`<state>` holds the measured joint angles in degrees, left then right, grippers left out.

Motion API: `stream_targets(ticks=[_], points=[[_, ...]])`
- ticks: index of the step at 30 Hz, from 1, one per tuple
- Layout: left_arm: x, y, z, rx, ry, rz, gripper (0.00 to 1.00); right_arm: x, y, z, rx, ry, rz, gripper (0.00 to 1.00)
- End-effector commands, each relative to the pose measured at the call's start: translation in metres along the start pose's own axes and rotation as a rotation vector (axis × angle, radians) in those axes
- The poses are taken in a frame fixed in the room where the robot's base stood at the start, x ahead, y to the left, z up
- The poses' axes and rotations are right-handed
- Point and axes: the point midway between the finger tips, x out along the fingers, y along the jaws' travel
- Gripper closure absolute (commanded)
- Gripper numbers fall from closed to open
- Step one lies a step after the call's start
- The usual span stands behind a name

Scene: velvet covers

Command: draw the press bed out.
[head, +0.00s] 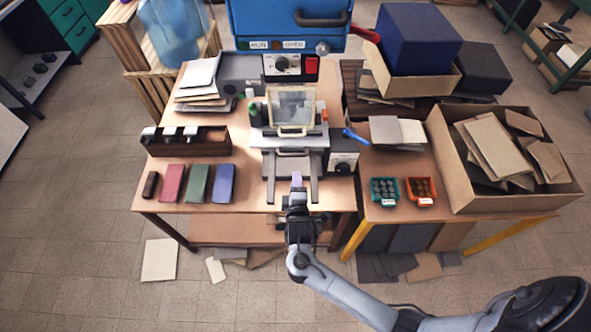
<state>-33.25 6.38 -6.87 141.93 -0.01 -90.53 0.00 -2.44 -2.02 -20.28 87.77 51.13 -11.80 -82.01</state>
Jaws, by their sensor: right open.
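The press (291,105) stands in the middle of the table, with a pale framed panel at its upper front. Its grey bed (262,141) sits within the machine, above two rails that reach toward the table's front edge. A dark bar handle (292,153) runs across the front of the bed. My right gripper (297,179) is open, between the rails and in front of the handle, apart from it in the picture. The wrist hides part of the table edge. My left gripper is not in view.
Red, green and blue covers (223,183) lie left of the press. A control box (343,155) adjoins its right side. Green and orange trays (384,191) and a cardboard box (463,187) stand farther right.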

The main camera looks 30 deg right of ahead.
Motion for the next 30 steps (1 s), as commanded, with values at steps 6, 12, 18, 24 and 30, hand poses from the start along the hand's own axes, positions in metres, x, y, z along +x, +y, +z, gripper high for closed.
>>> stream_targets(ticks=[6,12,18,24,30], points=[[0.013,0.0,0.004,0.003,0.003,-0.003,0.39,0.015,-0.004,0.0,-0.103,-0.034,0.078,0.6],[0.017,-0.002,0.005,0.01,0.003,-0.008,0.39,0.039,-0.001,0.002,-0.108,-0.036,0.081,0.6],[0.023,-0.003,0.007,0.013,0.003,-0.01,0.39,0.072,0.001,0.003,-0.106,-0.036,0.08,0.6],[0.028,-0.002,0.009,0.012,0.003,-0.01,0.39,0.099,0.003,0.003,-0.106,-0.035,0.079,0.6],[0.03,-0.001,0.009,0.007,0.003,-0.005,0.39,0.113,0.005,0.004,-0.104,-0.035,0.078,0.6]])
